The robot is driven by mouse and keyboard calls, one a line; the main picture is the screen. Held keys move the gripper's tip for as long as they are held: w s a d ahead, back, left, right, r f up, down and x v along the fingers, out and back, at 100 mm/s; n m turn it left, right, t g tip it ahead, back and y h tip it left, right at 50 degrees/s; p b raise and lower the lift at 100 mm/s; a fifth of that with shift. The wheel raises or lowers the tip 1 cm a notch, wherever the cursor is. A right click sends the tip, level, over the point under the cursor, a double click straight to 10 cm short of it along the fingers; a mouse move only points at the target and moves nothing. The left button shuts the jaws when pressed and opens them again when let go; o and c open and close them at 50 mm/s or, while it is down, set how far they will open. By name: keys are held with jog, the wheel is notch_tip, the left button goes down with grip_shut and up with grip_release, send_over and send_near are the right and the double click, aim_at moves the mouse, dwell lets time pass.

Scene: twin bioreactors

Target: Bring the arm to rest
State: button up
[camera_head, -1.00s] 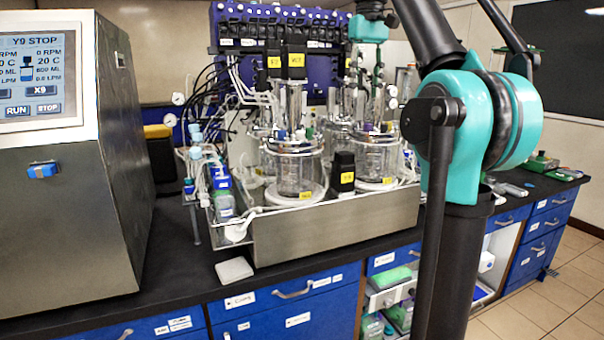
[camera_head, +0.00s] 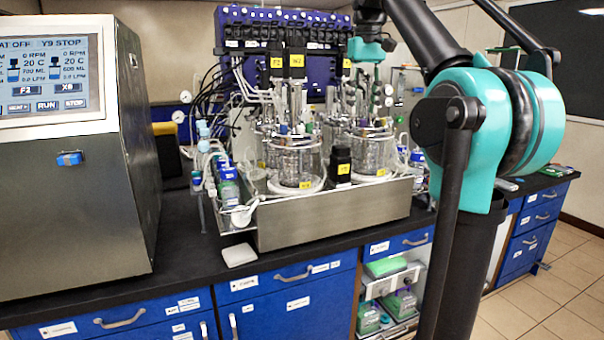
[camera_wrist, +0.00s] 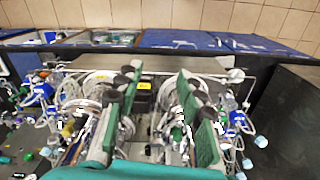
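My arm, black with teal joints, stands at the right in the head view, and its upper part leaves the top of the picture. My gripper (camera_wrist: 158,110) shows in the wrist view with its two green-padded fingers spread wide apart. Nothing is held between them. It hangs above the twin bioreactors, which show behind and between the fingers. In the head view the glass vessels (camera_head: 293,163) stand in a steel tray (camera_head: 335,212) on the black bench.
A steel control unit (camera_head: 75,190) with a lit screen (camera_head: 50,75) stands at the left. A small white pad (camera_head: 239,255) lies on the bench before the tray. A purple pump rack (camera_head: 235,40) stands behind the vessels. Tiled floor (camera_head: 560,290) is clear at the right.

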notch_tip(320, 180, down, 25)
jog(key=d+m+t, duration=0.1)
jog(key=d+t, duration=0.1)
jog(key=s+f+t, duration=0.1)
jog(key=s+f, duration=0.8)
jog(key=f, duration=0.5)
jog(key=s+d+f+m, duration=0.1)
jog(key=s+f, duration=0.9)
jog(key=f, duration=0.3)
jog(key=shift+s+d+f+t, duration=0.15)
jog(key=shift+d+f+t, duration=0.15)
jog(key=shift+f+t, duration=0.1)
jog(key=shift+a+r, duration=0.1)
jog(key=shift+c, duration=0.5)
